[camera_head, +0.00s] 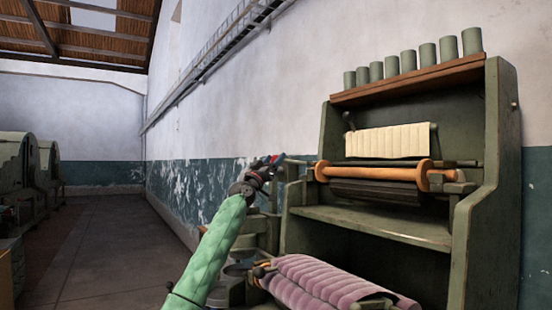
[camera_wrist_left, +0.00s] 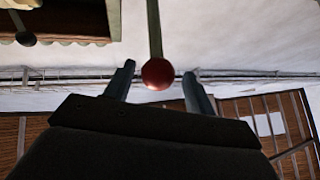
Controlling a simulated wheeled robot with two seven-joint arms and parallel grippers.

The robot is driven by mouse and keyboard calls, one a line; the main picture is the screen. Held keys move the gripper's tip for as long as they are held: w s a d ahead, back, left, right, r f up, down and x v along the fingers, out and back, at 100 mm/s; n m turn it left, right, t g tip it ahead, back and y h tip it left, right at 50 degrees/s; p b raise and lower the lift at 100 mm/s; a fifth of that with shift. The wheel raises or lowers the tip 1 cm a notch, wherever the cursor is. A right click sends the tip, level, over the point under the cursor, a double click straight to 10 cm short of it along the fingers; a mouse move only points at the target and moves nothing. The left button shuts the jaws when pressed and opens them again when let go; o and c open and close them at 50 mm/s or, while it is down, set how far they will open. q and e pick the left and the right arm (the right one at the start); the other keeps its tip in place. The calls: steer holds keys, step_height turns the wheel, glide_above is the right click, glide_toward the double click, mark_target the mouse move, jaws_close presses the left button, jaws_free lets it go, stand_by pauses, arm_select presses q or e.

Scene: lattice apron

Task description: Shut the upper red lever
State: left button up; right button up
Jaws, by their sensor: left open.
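A lever with a glossy red ball knob (camera_wrist_left: 158,73) on a thin dark rod comes in from the top of the left wrist view. In the head view a small patch of red (camera_head: 274,158) shows at my gripper, mostly hidden by it. My left gripper (camera_head: 268,166), on the green-sleeved arm, is raised at the left side of the green machine. Its jaws are open, and in the left wrist view the knob appears between the two fingertips, with clear gaps on both sides. I cannot tell the exact depth between knob and fingers. My right gripper is out of view.
The green machine (camera_head: 468,230) has a cream roll (camera_head: 390,141), an orange-ended roller (camera_head: 375,173) and a quilted mauve roll (camera_head: 330,284) low in front. Several green cylinders (camera_head: 425,55) stand on its top shelf. A dark knob (camera_wrist_left: 26,39) shows upper left in the wrist view. The left floor (camera_head: 115,240) is clear.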

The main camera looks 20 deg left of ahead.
arm_select(q)
steer(key=shift+v, duration=2.85)
steer(key=shift+a+f, duration=0.1)
steer(key=shift+f, duration=0.05)
